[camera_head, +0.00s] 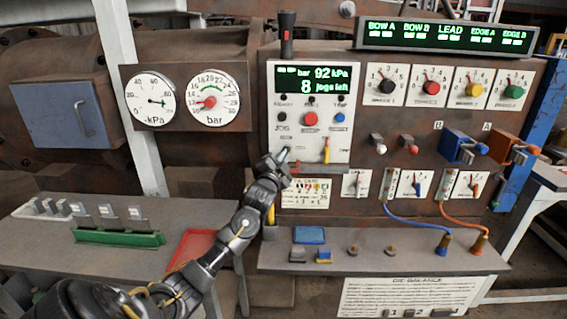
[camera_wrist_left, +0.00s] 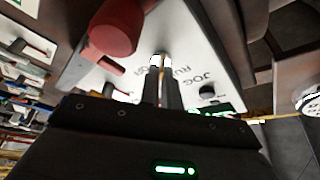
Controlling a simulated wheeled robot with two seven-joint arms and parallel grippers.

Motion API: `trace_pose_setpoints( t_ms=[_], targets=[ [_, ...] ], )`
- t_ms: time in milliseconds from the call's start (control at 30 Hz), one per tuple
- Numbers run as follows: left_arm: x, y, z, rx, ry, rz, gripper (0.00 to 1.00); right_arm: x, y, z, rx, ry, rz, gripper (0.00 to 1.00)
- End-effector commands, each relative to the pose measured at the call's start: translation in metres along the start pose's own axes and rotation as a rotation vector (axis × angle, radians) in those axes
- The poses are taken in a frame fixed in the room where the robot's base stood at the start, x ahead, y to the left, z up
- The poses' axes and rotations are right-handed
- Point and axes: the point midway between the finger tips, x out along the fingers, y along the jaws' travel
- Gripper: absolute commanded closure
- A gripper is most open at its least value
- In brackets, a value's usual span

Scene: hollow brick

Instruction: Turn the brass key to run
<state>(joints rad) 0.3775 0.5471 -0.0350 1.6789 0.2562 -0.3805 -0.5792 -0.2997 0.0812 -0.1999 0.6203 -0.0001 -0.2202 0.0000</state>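My left gripper (camera_head: 287,155) reaches the lower left of the white control panel (camera_head: 341,128), under the JOG label. The left wrist view shows its two fingers (camera_wrist_left: 161,62) close together, with a narrow gap, pointing at the panel face beside the RUN and JOG lettering. I cannot make out the brass key in either view; the fingers cover the spot between them, so I cannot tell whether they grip it. My right gripper is not in view.
A yellow lever (camera_head: 326,151) stands just right of the gripper. A red button (camera_head: 310,119) sits above it. A red cylinder (camera_wrist_left: 116,28) looms close to the fingers in the wrist view.

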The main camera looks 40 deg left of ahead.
Motion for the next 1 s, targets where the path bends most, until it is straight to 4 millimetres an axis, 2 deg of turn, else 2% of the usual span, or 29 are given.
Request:
trace_pose_setpoints(
  t_ms=[33, 400, 700, 1000],
  targets=[
    [-0.001, 0.004, 0.002, -0.045, -0.001, -0.017, 1.0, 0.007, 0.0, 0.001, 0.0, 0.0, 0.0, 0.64],
    [0.0, 0.007, 0.0, -0.371, 0.0, -0.152, 1.0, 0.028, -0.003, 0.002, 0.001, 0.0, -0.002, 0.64],
    [0.001, 0.008, -0.002, -0.616, 0.0, -0.254, 1.0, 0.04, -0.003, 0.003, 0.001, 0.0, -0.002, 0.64],
    [0.001, 0.008, -0.004, -0.788, 0.001, -0.325, 1.0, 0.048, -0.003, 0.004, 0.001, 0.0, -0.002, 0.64]
  ],
)
